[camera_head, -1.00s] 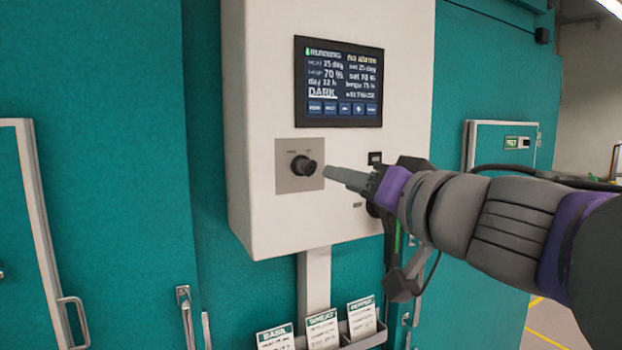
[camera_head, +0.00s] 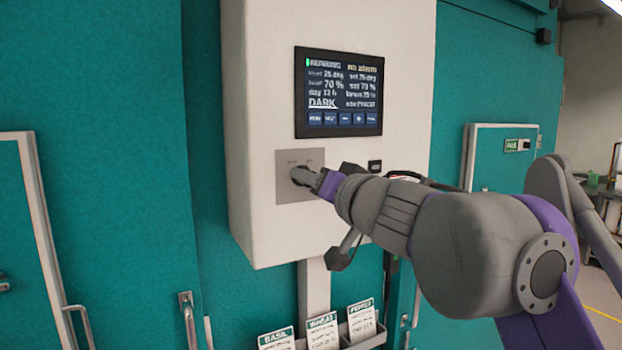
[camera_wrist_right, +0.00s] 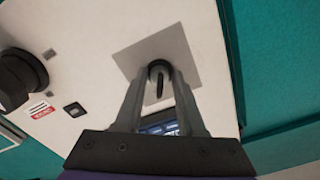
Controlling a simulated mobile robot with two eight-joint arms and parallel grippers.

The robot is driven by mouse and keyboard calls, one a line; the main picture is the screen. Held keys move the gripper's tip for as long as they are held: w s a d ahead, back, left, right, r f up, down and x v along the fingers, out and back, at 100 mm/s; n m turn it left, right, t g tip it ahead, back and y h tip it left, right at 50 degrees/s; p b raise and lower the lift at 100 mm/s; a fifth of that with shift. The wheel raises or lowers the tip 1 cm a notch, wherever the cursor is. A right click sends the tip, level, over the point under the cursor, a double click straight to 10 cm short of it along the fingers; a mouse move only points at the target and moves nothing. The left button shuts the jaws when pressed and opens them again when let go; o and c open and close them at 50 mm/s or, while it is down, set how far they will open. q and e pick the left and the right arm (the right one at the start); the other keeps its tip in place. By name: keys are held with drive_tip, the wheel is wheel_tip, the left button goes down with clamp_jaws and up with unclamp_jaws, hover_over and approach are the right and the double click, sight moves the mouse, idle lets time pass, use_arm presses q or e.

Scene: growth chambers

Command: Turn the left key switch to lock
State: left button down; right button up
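The key switch is a black round knob on a square grey plate (camera_head: 287,193) below the screen of a white control box. In the head view my right gripper (camera_head: 303,176) is at the knob and covers most of it. The wrist view shows the knob (camera_wrist_right: 158,69) between the tips of my two right fingers (camera_wrist_right: 159,84), one on each side. I cannot tell whether the fingers press on it. A dark narrow bar on the knob runs nearly upright in that view. The small labels above the knob are too blurred to read. My left gripper is not in view.
The screen (camera_head: 339,92) above the switch reads RUNNING and DARK. A larger black knob (camera_wrist_right: 18,78) and a small black socket (camera_wrist_right: 74,109) are on the same white panel (camera_head: 262,65). Card holders (camera_head: 362,340) hang below the box. Teal doors with handles stand on both sides.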

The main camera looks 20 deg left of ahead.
clamp_jaws()
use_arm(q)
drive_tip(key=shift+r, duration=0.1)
use_arm(e)
drive_tip(key=shift+n, duration=0.3)
drive_tip(key=n+p, duration=0.1)
drive_tip(key=n, duration=0.4)
drive_tip(key=shift+r+p, duration=0.15)
drive_tip(key=shift+p, duration=0.15)
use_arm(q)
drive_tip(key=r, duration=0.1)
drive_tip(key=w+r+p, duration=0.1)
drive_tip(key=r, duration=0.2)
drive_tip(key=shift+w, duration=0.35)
use_arm(e)
drive_tip(key=n, duration=0.6)
drive_tip(key=shift+n, duration=0.3)
